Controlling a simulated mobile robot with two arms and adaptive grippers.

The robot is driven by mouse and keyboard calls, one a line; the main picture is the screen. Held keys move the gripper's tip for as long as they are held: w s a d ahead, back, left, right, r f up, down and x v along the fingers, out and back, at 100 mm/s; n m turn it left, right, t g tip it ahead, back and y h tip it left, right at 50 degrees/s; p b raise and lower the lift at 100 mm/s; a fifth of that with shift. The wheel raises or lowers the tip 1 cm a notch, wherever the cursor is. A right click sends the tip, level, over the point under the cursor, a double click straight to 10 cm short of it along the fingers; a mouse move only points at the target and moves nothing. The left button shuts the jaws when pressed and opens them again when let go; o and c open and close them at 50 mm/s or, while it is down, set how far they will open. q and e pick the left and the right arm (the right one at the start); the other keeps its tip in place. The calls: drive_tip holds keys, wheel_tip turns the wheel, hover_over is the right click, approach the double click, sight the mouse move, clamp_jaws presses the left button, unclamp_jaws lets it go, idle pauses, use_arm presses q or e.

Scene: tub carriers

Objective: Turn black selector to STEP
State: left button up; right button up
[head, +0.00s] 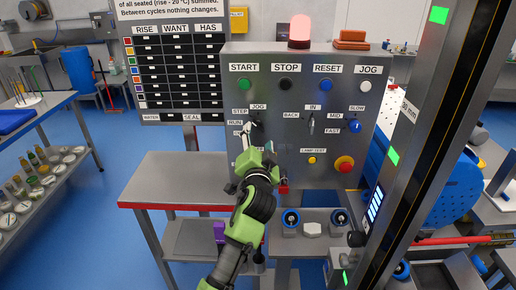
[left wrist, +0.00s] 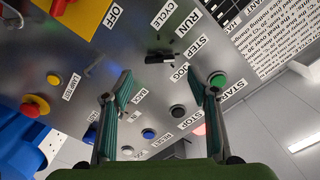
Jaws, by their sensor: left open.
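The black selector (head: 258,121) is on the upper left of the grey control panel (head: 290,110), partly hidden by my gripper in the head view. In the left wrist view the black selector (left wrist: 159,57) stands ahead of the fingers, near the STEP, RUN and CYCLE labels. The STEP label (head: 240,112) shows left of it in the head view. Which label the selector points at, I cannot tell. My left gripper (head: 250,140) is just below the selector, and its open fingers (left wrist: 168,82) are apart and empty. My right gripper is not in view.
A green button (head: 243,85) and black button (head: 286,84) sit above. A yellow button (head: 312,160) and red knob (head: 344,164) are at the lower right. A metal table (head: 175,180) stands left of the panel. A dark post (head: 420,130) rises at the right.

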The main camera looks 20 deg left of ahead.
use_arm(q)
drive_tip(key=v, duration=0.5)
drive_tip(key=shift+s, duration=0.2)
drive_tip(key=s+d+f+m+g+h+b, duration=0.1)
drive_tip(key=d+f+g+h, duration=0.1)
drive_tip(key=f, duration=1.3)
drive_tip(key=s+d+f+g+h+b, duration=0.1)
drive_tip(key=s+d+f+g+b, duration=0.1)
drive_tip(key=f, duration=1.3)
drive_tip(key=s+f+g+h+b, duration=0.15)
drive_tip(key=s+f, duration=0.25)
drive_tip(key=f, duration=0.4)
drive_tip(key=s+f+g, duration=0.2)
drive_tip(key=s+f, duration=0.2)
drive_tip(key=f, duration=0.3)
drive_tip(key=s+f+g, duration=0.1)
drive_tip(key=s+f, duration=0.3)
drive_tip(key=f, duration=0.4)
drive_tip(key=s+a+f+n+g+b, duration=0.1)
drive_tip(key=s+a+f+g+b, duration=0.15)
drive_tip(key=s+f, duration=1.05)
drive_tip(key=s+a+f+n+g+b, duration=0.1)
drive_tip(key=s+a+f+n+g, duration=0.15)
drive_tip(key=s+f, duration=1.05)
drive_tip(key=s+a+g, duration=0.3)
drive_tip(key=s, duration=1.4)
drive_tip(key=shift+s+a+f+n+b, duration=0.2)
drive_tip(key=shift+f+n+b, duration=0.2)
drive_tip(key=shift+f+n, duration=0.05)
